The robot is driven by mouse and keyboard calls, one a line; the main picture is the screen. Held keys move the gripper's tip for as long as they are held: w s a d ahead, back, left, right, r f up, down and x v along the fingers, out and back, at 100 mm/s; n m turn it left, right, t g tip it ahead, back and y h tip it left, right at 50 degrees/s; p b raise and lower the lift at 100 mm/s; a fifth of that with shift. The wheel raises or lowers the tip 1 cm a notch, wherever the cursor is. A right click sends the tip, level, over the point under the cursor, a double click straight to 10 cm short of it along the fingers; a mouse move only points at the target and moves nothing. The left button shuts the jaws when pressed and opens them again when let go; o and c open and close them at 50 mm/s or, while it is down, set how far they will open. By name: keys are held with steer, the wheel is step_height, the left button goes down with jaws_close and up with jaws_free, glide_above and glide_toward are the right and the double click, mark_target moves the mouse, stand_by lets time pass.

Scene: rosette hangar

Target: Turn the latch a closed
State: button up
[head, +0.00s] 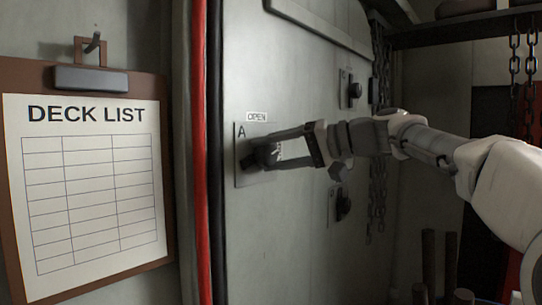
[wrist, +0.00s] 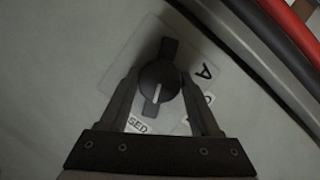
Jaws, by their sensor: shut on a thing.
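Latch a is a dark knob (head: 264,156) on a grey plate (head: 242,176) marked "A", with an "OPEN" label (head: 257,117) above. My gripper (head: 268,149) reaches it from the right and hides part of it. In the wrist view the round knob (wrist: 158,84) with its bar-shaped handle sits between my fingers (wrist: 158,78), which are shut on it. A white line on the knob points down in the picture, near a label (wrist: 138,125) reading "SED", its start hidden by the left finger. Another label (wrist: 208,98) is mostly hidden by the right finger.
Two other dark knobs are on the panel, one up and right (head: 354,90), one below (head: 342,203). Red (head: 199,140) and black tubes run vertically left of the plate. A "DECK LIST" clipboard (head: 90,175) hangs at left. Chains (head: 514,70) hang at right.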

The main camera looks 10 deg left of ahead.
steer(key=m+y+b, duration=0.1)
steer(key=m, duration=0.2)
steer(key=shift+w, duration=0.1)
steer(key=shift+m+g+y, duration=0.3)
steer(key=shift+m, duration=0.1)
stand_by(0.4)
steer(key=o, duration=1.4)
steer(key=s+d, duration=0.1)
steer(key=d, duration=0.4)
steer(key=d+b, duration=0.1)
steer(key=d, duration=0.5)
steer(key=s+d+r+b, duration=0.1)
steer(key=d, duration=0.5)
steer(key=shift+s+d, duration=0.15)
steer(key=shift+s, duration=0.15)
